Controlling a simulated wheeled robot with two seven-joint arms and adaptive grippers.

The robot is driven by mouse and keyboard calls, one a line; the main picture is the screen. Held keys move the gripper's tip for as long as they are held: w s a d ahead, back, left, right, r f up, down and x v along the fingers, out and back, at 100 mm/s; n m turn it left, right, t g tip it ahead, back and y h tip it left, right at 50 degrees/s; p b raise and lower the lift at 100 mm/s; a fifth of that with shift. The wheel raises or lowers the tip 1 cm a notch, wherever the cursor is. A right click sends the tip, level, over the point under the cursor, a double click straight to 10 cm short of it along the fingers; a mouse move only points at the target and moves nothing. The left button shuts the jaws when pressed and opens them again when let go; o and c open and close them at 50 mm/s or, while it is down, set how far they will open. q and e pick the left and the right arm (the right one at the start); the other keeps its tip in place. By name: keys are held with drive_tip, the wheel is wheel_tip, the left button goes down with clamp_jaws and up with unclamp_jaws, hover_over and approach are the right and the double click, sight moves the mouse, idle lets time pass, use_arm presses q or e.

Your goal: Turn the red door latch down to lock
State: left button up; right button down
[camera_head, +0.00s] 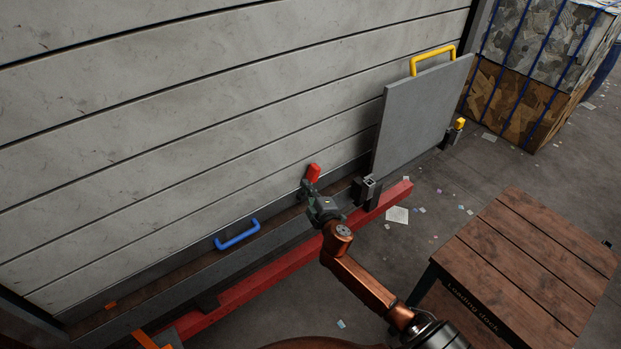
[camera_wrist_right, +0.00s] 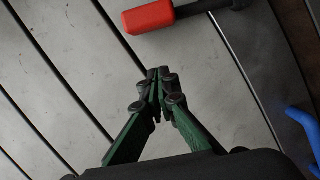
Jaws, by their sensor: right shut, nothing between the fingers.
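The red latch handle (camera_head: 313,172) stands up, leaning a little, in front of the pale slatted door (camera_head: 190,120), just above its lower edge in the head view. In the right wrist view the red handle (camera_wrist_right: 148,17) lies near the top, with a dark stem running to the right. My right gripper (camera_head: 306,188) is just below the red handle in the head view, and its arm hides part of the latch's base. In the wrist view its green fingers (camera_wrist_right: 158,78) are shut, empty and apart from the handle. My left gripper is not in view.
A blue handle (camera_head: 237,235) is to the left; it also shows in the wrist view (camera_wrist_right: 302,122). A grey panel (camera_head: 420,110) with a yellow handle (camera_head: 432,54) stands to the right. A red beam (camera_head: 270,277) runs along the floor. A wooden table (camera_head: 530,250) is at right.

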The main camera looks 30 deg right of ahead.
sight(311, 178)
drive_tip(key=w+d, duration=0.1)
drive_tip(key=w+d+f, duration=0.1)
drive_tip(key=w+d, duration=0.1)
drive_tip(key=d, duration=0.1)
drive_tip(key=shift+w+d+f, duration=0.1)
drive_tip(key=shift+w+f, duration=0.1)
drive_tip(key=shift+f, duration=0.1)
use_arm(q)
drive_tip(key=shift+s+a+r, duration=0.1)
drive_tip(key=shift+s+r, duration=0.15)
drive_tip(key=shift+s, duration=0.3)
use_arm(e)
drive_tip(key=shift+w, duration=0.1)
use_arm(q)
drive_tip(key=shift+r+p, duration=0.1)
drive_tip(key=shift+p, duration=0.2)
